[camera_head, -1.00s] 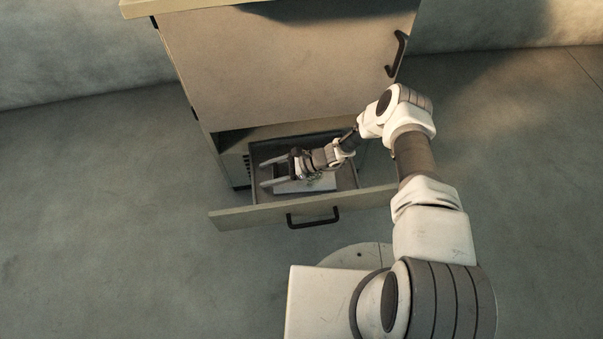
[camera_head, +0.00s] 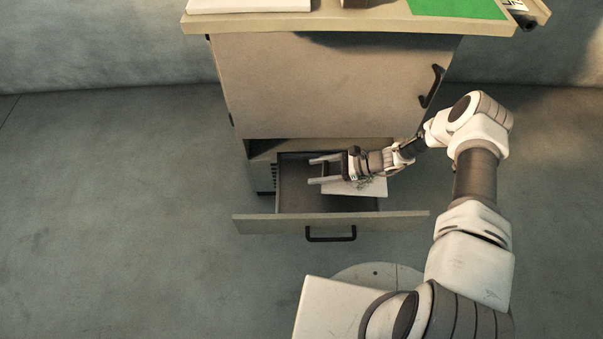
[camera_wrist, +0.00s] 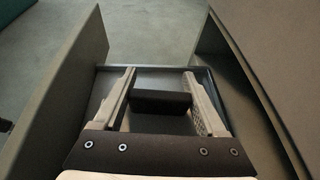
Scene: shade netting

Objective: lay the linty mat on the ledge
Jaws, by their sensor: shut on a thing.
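The mat (camera_head: 357,188) looks like a pale flat sheet with greenish strands on it, just under my gripper within the open drawer's outline. My gripper (camera_head: 318,170) lies nearly level over the drawer, fingers pointing left. In the wrist view a dark block (camera_wrist: 160,102) spans the gap between the fingers; I take it as part of the mat, which is otherwise hidden there. Whether the mat touches the drawer floor I cannot tell. The cabinet's top board (camera_head: 330,23) shows at the top; I cannot tell if it is the ledge.
The open drawer (camera_head: 290,224) has a black handle (camera_head: 330,238) and a front panel close to my gripper; the cabinet face (camera_wrist: 285,50) rises on the other side. On the top board are a green sheet (camera_head: 455,8) and a white slab (camera_head: 250,4). Floor on the left is clear.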

